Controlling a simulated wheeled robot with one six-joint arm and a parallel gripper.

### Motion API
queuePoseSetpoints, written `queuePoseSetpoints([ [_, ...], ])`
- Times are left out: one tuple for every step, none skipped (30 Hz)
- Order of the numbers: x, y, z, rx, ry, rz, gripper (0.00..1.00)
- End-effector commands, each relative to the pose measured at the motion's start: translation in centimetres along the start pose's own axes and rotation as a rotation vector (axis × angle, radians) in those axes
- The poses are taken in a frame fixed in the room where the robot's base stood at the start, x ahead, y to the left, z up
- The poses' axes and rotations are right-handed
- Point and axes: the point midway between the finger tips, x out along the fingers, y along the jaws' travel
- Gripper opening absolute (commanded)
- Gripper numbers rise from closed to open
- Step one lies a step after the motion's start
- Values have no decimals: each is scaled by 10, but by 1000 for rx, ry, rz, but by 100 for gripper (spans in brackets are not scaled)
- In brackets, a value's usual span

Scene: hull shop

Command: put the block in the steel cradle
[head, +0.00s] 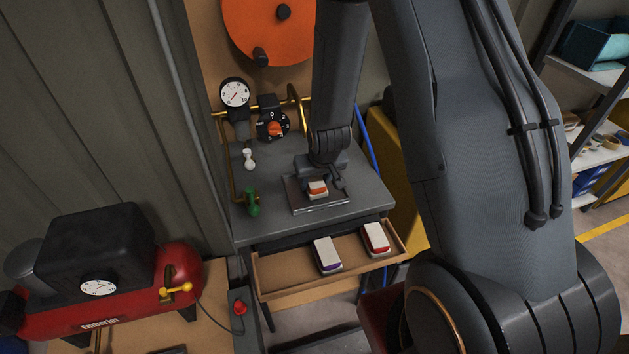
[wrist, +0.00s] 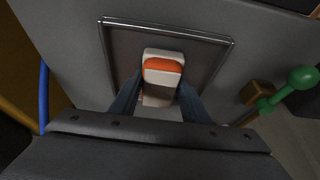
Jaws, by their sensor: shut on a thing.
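The block (head: 318,188) is white with an orange band. In the wrist view the block (wrist: 162,68) is held between the two fingers of my gripper (wrist: 158,97). My gripper (head: 322,179) points down over the bench and is shut on the block. The steel cradle (head: 301,207) is a shallow, square metal tray with a raised rim on the bench top. In the wrist view the steel cradle (wrist: 120,48) surrounds the block on its visible sides. The block is within the rim's outline; I cannot tell whether it touches the cradle floor. My gripper hides the cradle's near side in the wrist view.
An open drawer (head: 283,292) below the bench holds a purple-and-white block (head: 326,254) and a red-and-white block (head: 376,239). A green valve handle (head: 253,202) stands left of the cradle. A gauge (head: 235,93) and a dial (head: 273,126) are behind. A red compressor (head: 111,308) is at left.

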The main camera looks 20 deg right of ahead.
Motion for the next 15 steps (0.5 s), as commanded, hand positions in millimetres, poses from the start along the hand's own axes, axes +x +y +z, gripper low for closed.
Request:
queuePoseSetpoints([
  [0, 0, 0, 0, 0, 0, 18],
  [1, 0, 0, 0, 0, 0, 18],
  [2, 0, 1, 0, 0, 0, 18],
  [3, 0, 1, 0, -1, 0, 18],
  [4, 0, 2, 0, -1, 0, 18],
  [3, 0, 1, 0, -1, 0, 49],
  [3, 0, 1, 0, -1, 0, 54],
  [3, 0, 1, 0, -1, 0, 59],
  [2, 0, 1, 0, -1, 0, 61],
  [2, 0, 1, 0, -1, 0, 61],
  [2, 0, 1, 0, -1, 0, 61],
  [2, 0, 1, 0, -1, 0, 61],
  [2, 0, 1, 0, -1, 0, 61],
  [2, 0, 1, 0, -1, 0, 61],
  [2, 0, 1, 0, -1, 0, 61],
])
